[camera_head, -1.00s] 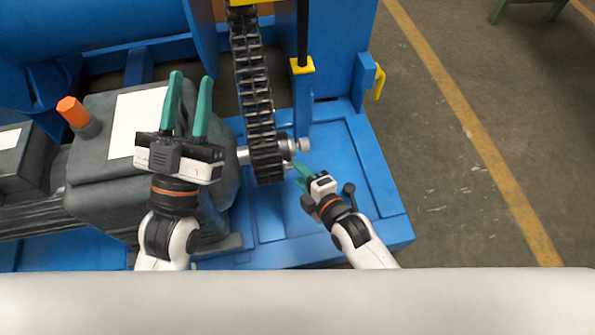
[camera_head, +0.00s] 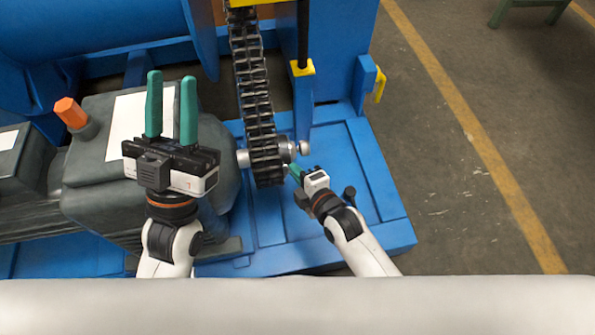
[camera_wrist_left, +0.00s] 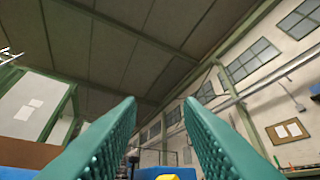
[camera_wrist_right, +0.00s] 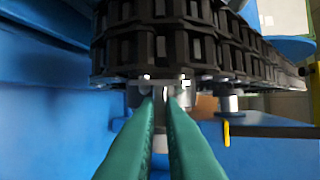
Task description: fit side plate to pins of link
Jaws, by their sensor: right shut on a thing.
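The dark roller chain (camera_head: 256,110) hangs down and wraps under the sprocket end beside the grey gearbox. In the right wrist view the chain (camera_wrist_right: 195,45) fills the top. My right gripper (camera_head: 289,168) is at the chain's lower right side. In its wrist view its green fingers (camera_wrist_right: 160,98) are close together on a small, thin, light metal piece (camera_wrist_right: 160,85), likely the side plate, right at the chain's lower edge. I cannot tell whether pins pass through it. My left gripper (camera_head: 172,105) is open and empty above the gearbox, fingers pointing up.
The gearbox (camera_head: 90,160) with an orange cap (camera_head: 70,112) stands left of the chain. A shaft end (camera_head: 304,147) sticks out right of the chain. The blue base (camera_head: 350,200) lies below. Open floor (camera_head: 450,130) is to the right.

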